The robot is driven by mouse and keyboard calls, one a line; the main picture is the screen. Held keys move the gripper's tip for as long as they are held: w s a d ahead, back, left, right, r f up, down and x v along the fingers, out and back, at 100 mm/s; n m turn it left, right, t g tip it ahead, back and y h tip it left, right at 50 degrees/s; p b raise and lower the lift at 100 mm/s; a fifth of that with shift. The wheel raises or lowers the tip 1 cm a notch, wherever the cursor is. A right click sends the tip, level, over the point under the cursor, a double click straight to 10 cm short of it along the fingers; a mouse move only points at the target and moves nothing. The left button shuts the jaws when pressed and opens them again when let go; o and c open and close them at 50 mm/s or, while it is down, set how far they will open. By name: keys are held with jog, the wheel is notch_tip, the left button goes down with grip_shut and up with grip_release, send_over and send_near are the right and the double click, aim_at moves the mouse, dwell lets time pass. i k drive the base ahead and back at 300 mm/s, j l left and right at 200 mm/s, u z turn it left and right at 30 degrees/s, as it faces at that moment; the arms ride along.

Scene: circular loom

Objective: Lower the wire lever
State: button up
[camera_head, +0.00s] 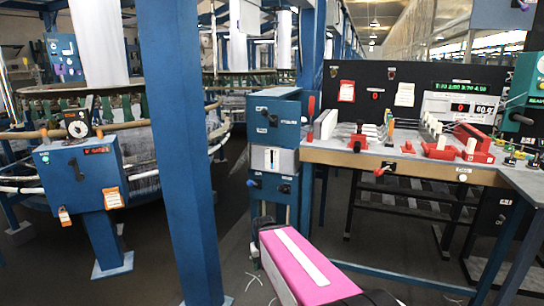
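Several levers show, and I cannot tell from the labels which is the wire lever. A small lever with a red end (380,171) sits on the front edge of the workbench (420,162). Thin pale rods with small ends stand in a row by a red block (357,142) on the bench top. More pale rods reach toward a red base (474,150) at the right. A blue cabinet (277,122) left of the bench carries a black handle (267,116) and a lower knob (253,183). My gripper is not in view.
A blue post (188,150) stands left of centre. A circular loom and a blue control box (82,178) are at the left. A pink block with a white strip (300,266), perhaps part of my arm, fills the lower middle. Dark floor shows between post and cabinet.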

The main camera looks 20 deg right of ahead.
aim_at(377, 172)
jog(key=z, duration=1.45)
